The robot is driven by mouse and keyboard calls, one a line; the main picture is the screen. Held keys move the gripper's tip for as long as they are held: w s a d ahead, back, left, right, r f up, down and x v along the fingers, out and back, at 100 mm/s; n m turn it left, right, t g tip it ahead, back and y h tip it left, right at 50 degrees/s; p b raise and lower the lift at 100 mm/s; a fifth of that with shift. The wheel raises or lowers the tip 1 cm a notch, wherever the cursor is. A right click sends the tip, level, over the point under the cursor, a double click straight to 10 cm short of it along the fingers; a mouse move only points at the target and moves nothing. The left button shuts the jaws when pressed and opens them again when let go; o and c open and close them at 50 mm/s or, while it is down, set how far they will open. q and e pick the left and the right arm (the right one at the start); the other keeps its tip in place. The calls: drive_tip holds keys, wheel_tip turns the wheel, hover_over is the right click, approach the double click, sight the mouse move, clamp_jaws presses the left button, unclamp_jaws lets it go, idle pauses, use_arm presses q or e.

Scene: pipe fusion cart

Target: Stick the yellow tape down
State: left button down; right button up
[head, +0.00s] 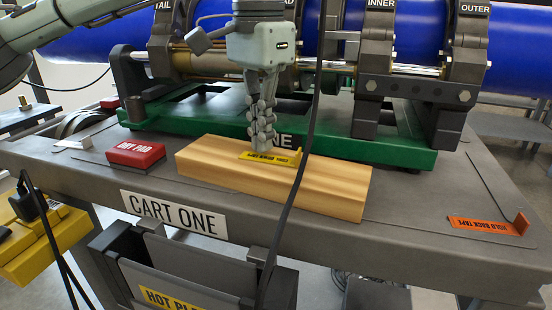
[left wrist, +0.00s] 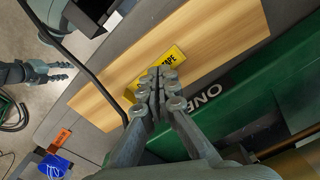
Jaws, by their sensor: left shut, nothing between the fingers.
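The yellow tape (head: 270,157) lies on top of the wooden block (head: 320,190), near its back edge. Its right end looks turned up. My left gripper (head: 262,143) is shut and points down, its fingertips at the tape's left part; I cannot tell whether they touch it. In the left wrist view the tape (left wrist: 172,60) shows just beyond my left gripper (left wrist: 160,84), which hides part of it. My right gripper (left wrist: 55,72) shows small at the left of the left wrist view, away from the block; its jaws are too small to judge.
The green fusion machine base (head: 380,150) with clamps and blue pipe (head: 420,35) stands right behind the block. A red pad (head: 136,155) lies left. An orange tape (head: 490,226) with an upturned end lies right. A dark cable (head: 300,170) hangs in front of the block.

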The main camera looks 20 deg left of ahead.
sight(262, 157)
use_arm(q)
drive_tip(key=shift+f+b, duration=0.5)
drive_tip(key=shift+f, duration=0.3)
idle(0.7)
drive_tip(key=shift+r+p, duration=2.95)
drive_tip(key=shift+r, duration=0.65)
drive_tip(key=shift+f, duration=0.1)
